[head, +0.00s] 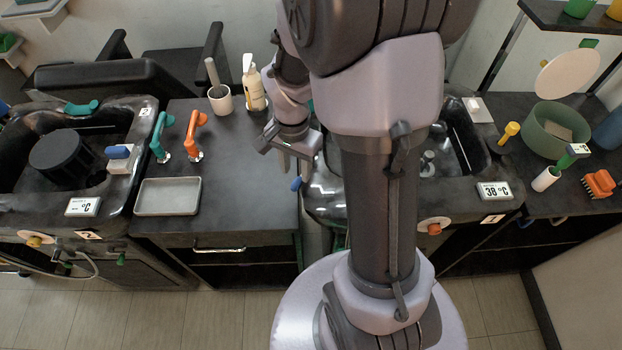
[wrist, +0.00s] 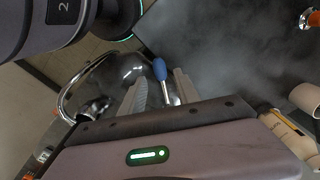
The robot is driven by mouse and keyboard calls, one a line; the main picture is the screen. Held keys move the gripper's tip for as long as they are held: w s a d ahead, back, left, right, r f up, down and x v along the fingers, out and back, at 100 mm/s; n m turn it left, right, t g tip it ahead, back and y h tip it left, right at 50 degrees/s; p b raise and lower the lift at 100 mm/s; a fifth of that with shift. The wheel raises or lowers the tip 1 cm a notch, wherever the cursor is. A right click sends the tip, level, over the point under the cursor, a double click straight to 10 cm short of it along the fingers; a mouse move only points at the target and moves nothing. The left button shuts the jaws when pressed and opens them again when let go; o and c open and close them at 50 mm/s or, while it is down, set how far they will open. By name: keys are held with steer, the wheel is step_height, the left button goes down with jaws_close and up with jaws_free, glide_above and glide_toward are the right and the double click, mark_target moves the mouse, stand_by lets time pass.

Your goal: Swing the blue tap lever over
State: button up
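The blue tap lever (wrist: 160,69) has a blue grip on a thin metal stem. In the wrist view it shows between the two fingers of my gripper (wrist: 160,84), nearer the right-hand finger. In the head view its blue end (head: 295,184) shows just below the fingertips of my gripper (head: 294,167), at the left rim of the right basin. My gripper is open, with a gap between its fingers. I cannot tell whether a finger touches the lever. The lever's base is hidden behind my gripper in the wrist view.
A shiny dark basin (wrist: 108,70) lies beside the lever. On the counter left of my gripper are a grey tray (head: 168,196), an orange handle (head: 194,134), a teal handle (head: 160,135), a cream bottle (head: 253,88) and a white cup (head: 220,100). Another blue-topped control (head: 118,152) sits on the left basin.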

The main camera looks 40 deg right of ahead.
mark_target(296, 182)
steer(key=shift+f+b, duration=1.6)
steer(key=shift+f, duration=0.8)
jaws_close()
steer(key=s+n, duration=0.1)
steer(key=s+d+n+p, duration=0.1)
steer(key=n, duration=0.1)
steer(key=s+d+n, duration=0.1)
steer(key=shift+d+r+n, duration=0.15)
steer(key=shift+n, duration=0.25)
steer(key=shift+c, duration=1.6)
jaws_free()
steer(key=shift+s+d+n, duration=0.25)
steer(key=shift+n, duration=0.25)
steer(key=o, duration=0.4)
